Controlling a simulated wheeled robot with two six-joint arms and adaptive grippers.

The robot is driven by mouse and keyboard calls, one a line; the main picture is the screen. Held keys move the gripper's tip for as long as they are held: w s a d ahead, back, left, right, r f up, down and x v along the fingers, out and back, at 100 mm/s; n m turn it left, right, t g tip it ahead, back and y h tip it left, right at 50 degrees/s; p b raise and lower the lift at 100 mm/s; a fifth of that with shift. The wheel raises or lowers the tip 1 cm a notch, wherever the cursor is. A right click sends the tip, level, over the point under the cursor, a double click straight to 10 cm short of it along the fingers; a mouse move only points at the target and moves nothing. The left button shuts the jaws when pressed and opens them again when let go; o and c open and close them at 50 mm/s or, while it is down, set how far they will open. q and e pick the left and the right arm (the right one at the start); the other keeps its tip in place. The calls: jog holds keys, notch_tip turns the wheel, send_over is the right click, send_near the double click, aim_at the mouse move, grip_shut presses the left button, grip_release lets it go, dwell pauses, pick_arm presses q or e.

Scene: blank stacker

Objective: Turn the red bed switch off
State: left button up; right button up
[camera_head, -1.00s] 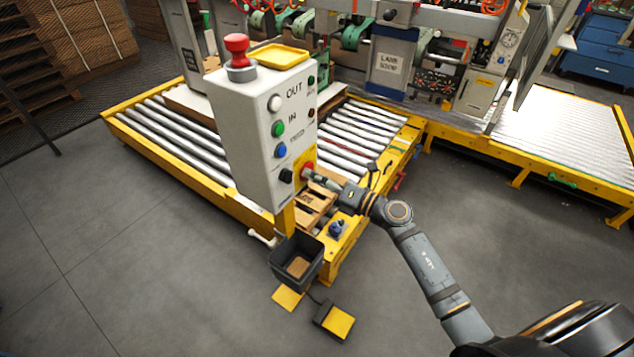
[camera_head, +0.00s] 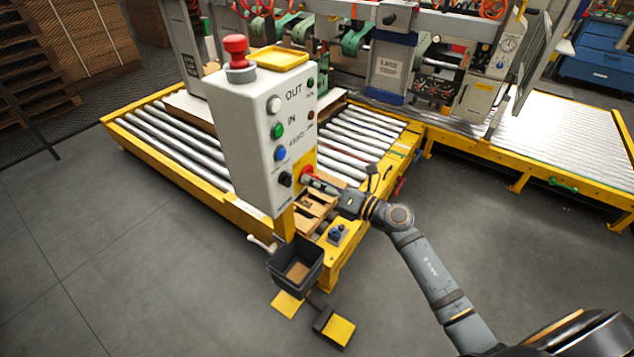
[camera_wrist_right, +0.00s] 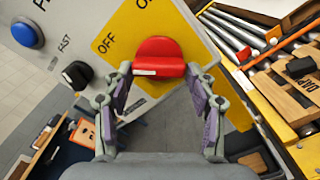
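The red bed switch (camera_wrist_right: 160,57) is a red turn knob on a yellow plate, between my right gripper's fingertips in the right wrist view. Its white mark is at the lower left. "OFF" is printed left of it and "ON" above. My right gripper (camera_wrist_right: 160,78) has a finger at each side of the knob, with the tips close against its edges. In the head view the switch (camera_head: 307,173) shows as a red spot low on the control box's right side, with my right gripper (camera_head: 314,181) at it. My left gripper is not in view.
The white control box (camera_head: 250,150) carries OUT and IN buttons, a blue button, a black knob (camera_wrist_right: 77,74) and a red mushroom button (camera_head: 236,46). A roller conveyor (camera_head: 360,135) lies behind. A dark bin (camera_head: 283,270) and pedals (camera_head: 336,327) sit below. Floor at left is clear.

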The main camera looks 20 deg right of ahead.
jog(key=shift+o, duration=1.3)
jog(key=v, duration=0.7)
jog(key=shift+s+d, duration=0.2)
